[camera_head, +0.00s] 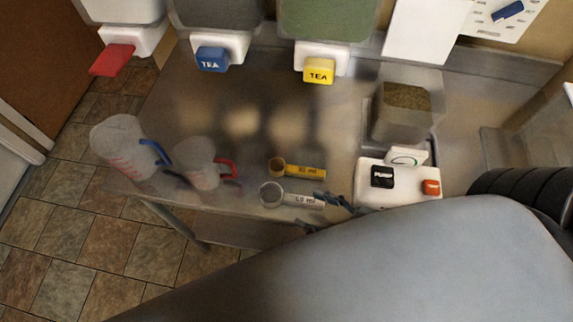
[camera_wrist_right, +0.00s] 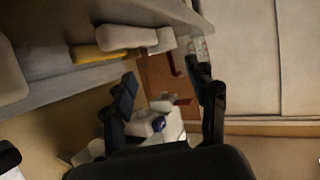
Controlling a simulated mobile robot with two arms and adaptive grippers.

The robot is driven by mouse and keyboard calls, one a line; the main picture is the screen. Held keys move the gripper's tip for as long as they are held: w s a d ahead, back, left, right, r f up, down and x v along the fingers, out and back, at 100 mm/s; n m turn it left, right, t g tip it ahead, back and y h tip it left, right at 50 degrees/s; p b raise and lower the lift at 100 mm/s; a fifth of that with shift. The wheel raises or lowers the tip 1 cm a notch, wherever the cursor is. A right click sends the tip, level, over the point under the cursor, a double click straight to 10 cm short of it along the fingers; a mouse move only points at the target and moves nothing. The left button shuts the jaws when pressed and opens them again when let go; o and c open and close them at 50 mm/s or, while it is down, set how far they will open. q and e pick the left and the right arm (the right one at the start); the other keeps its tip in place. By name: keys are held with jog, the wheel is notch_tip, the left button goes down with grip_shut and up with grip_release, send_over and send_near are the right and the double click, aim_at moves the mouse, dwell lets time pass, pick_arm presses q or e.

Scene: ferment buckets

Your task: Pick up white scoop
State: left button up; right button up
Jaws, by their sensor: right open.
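The white scoop (camera_head: 303,200) lies on the metal table near its front edge, with its round clear cup to the left and its labelled handle to the right. A yellow scoop (camera_head: 305,171) lies just behind it. My right gripper (camera_head: 335,202) is at the right end of the white handle; the grey arm hides much of it. In the right wrist view its two dark fingers (camera_wrist_right: 163,70) are apart with nothing clearly between them. A white bar there (camera_wrist_right: 125,38) looks like the scoop's handle, beside a yellow one (camera_wrist_right: 98,53). My left gripper is not in view.
Two clear pitchers, one blue-handled (camera_head: 120,145) and one red-handled (camera_head: 198,165), stand to the left. The table's middle is clear.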

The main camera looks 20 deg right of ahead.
aim_at(264, 191)
jog(key=x, duration=0.4)
jog(key=shift+s+a+r+p, duration=0.1)
jog(key=shift+a+p, duration=0.2)
jog(key=x, duration=0.2)
jog(key=shift+w, duration=0.3)
jog(key=shift+p+x, duration=0.35)
jog(key=shift+x, duration=0.4)
jog(key=p+x, duration=0.1)
jog(key=x, duration=0.3)
jog(key=shift+w+r, duration=0.1)
jog(key=shift+w, duration=0.05)
jog(key=shift+w+a+f, duration=0.15)
jog(key=shift+a+f, duration=0.05)
jog(key=shift+a, duration=0.05)
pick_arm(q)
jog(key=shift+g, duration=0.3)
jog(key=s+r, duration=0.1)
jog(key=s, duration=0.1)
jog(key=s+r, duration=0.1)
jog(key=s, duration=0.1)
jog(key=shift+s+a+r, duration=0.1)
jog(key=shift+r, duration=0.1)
pick_arm(e)
jog(key=shift+c, duration=0.2)
jog(key=c, duration=0.7)
